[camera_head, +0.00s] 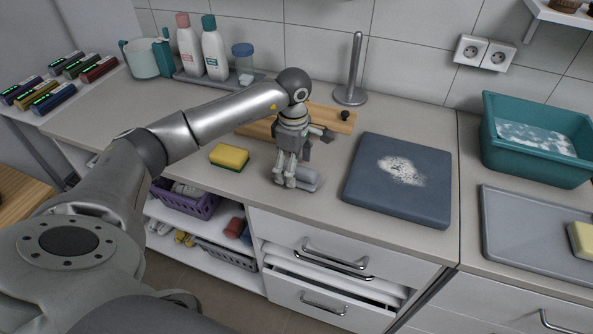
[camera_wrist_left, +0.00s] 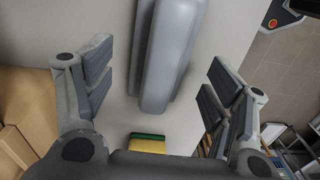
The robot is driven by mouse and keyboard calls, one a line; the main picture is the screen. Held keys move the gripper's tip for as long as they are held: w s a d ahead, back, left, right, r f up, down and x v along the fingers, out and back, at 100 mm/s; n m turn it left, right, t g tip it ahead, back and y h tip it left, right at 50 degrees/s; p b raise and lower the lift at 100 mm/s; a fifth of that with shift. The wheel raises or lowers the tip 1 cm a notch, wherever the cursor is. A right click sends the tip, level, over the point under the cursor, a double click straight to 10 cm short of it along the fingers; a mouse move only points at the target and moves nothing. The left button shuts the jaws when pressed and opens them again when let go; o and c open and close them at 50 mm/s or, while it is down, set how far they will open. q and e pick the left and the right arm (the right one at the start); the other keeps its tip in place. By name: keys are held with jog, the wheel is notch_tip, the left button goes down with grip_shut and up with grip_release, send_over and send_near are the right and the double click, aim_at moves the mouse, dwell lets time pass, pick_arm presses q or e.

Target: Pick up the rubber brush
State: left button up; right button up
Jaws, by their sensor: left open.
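A smooth grey-blue elongated object, apparently the rubber brush (camera_head: 308,181), lies on the light counter near its front edge. My left gripper (camera_head: 285,182) points down at it, and its fingers partly hide it in the head view. In the left wrist view the rubber brush (camera_wrist_left: 170,50) lies lengthwise between the two spread fingers of my left gripper (camera_wrist_left: 160,85). Clear gaps show on both sides of it. My left gripper is open and holds nothing. My right gripper is in neither view.
A yellow-green sponge (camera_head: 229,157) lies left of the gripper; a wooden board (camera_head: 335,118) is behind it. A dark blue pad (camera_head: 400,178) with white powder lies to the right. Beyond it are a teal basin (camera_head: 535,140) and a grey tray (camera_head: 520,235). Bottles (camera_head: 213,48) stand at the back.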

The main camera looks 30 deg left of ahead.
pick_arm(q)
jog(key=shift+f, duration=0.75)
jog(key=c, duration=1.1)
jog(key=shift+r, duration=0.2)
jog(key=shift+r+b, duration=0.25)
jog(key=shift+b, duration=0.05)
notch_tip(320, 180, up, 3)
jog(key=shift+d+f+b, duration=0.15)
jog(key=shift+f+b, duration=0.05)
jog(key=shift+b, duration=0.55)
jog(key=d+r, duration=0.1)
jog(key=r, duration=0.1)
jog(key=d+r+b, duration=0.1)
jog(key=d+r, duration=0.3)
jog(key=shift+s+d+b, duration=0.1)
jog(key=shift+s+b, duration=0.15)
jog(key=shift+b, duration=0.05)
jog(key=d+r, duration=0.1)
jog(key=d, duration=0.1)
jog(key=d+r, duration=0.1)
jog(key=d, duration=0.2)
jog(key=s+d+r+b, duration=0.1)
jog(key=d, duration=0.2)
jog(key=shift+s+d+r, duration=0.1)
jog(key=shift+d+r, duration=0.1)
jog(key=shift+r, duration=0.15)
